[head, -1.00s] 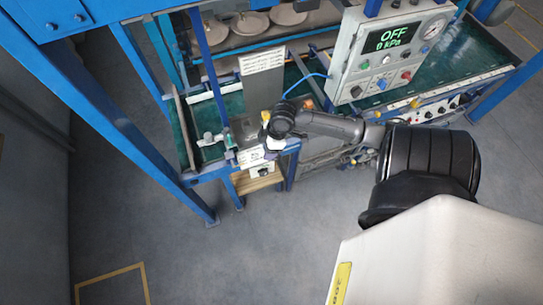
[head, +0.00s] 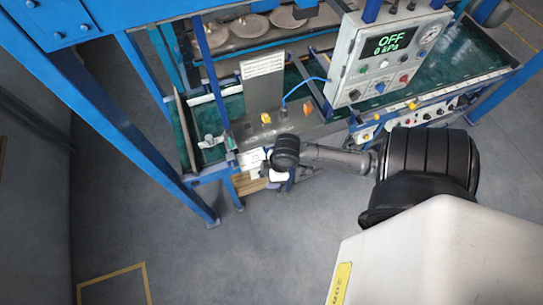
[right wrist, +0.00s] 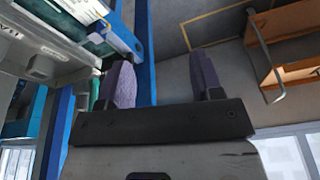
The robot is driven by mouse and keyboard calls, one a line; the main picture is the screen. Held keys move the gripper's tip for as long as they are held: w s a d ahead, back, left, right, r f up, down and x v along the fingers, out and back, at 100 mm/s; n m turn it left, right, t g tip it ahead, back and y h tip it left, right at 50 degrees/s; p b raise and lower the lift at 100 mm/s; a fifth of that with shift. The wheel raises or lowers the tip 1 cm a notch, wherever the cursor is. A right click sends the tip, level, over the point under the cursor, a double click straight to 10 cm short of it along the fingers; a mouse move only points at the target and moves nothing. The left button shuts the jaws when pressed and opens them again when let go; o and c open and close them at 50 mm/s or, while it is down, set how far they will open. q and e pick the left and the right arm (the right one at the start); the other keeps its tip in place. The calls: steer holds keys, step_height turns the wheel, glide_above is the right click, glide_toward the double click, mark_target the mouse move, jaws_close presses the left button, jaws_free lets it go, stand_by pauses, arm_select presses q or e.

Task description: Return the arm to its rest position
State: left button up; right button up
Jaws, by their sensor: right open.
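My right arm (head: 335,155) comes in from the right in the head view. Its dark wrist (head: 285,150) is in front of the near edge of the dryer bench, and the gripper below it is mostly hidden. In the right wrist view, the two purple-grey fingers of my right gripper (right wrist: 163,80) stand well apart with nothing between them. My left gripper is not in view.
The plate dryer's blue post (head: 110,110) stands at the left. A control box (head: 385,55) reading "OFF 0 kPa" is above the green bench tray (head: 450,65). Several round plates (head: 250,26) lie at the back. The grey floor (head: 240,260) in front is clear.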

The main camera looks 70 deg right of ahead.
stand_by(0.4)
steer(key=s+a+r+m, duration=0.1)
steer(key=s+a+r, duration=0.2)
steer(key=a, duration=0.2)
steer(key=s+a+r+m+t+h+p, duration=0.1)
steer(key=s+a+r+m, duration=0.1)
steer(key=a+r, duration=0.2)
steer(key=shift+s+a, duration=0.4)
steer(key=shift+a, duration=0.85)
